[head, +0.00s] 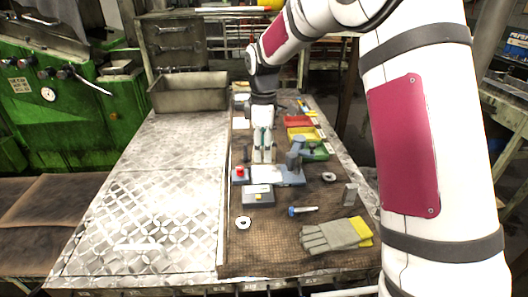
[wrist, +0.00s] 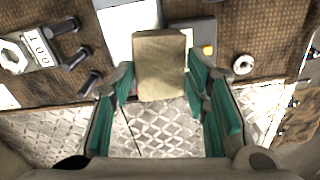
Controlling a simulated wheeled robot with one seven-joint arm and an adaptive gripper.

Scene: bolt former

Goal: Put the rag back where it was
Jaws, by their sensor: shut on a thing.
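In the head view my gripper (head: 263,150) is above the brown mat (head: 270,240), near the middle of the bench. The rag is small there and largely covered by the fingers. I cannot tell its height above the bench.
A grey device with a red button (head: 240,173), a grey box (head: 258,194), a blue-handled tool (head: 302,210) and gloves (head: 335,235) lie on the mat. Red (head: 298,121) and yellow (head: 312,134) bins stand farther back. The patterned metal plate (head: 150,215) at left is clear.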

